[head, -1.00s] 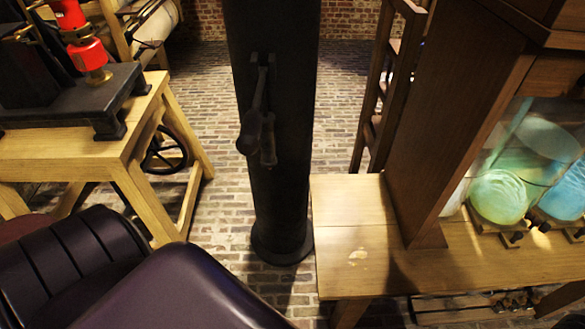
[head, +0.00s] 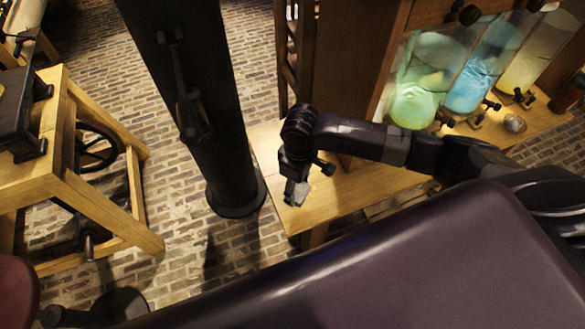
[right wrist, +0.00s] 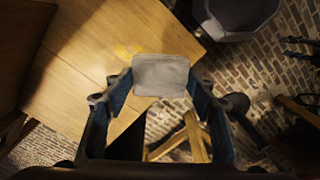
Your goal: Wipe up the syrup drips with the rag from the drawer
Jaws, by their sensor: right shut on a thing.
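My right gripper (head: 296,190) is shut on a pale grey rag (head: 297,193), over the left end of the wooden bench (head: 345,190). In the right wrist view the rag (right wrist: 160,75) sits between the two fingers of my right gripper (right wrist: 160,88). Yellowish syrup drips (right wrist: 126,50) lie on the bench top, just left of and beyond the rag in that view. I cannot tell whether the rag touches the wood. In the head view the gripper mostly hides the drips. My left gripper and the drawer are not in view.
Glass jars with green (head: 412,105), blue (head: 468,90) and yellowish (head: 525,65) contents stand along the bench. A dark iron column (head: 190,100) stands left of the bench. A wooden stand (head: 60,185) with a wheel is at left. Brick floor lies between.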

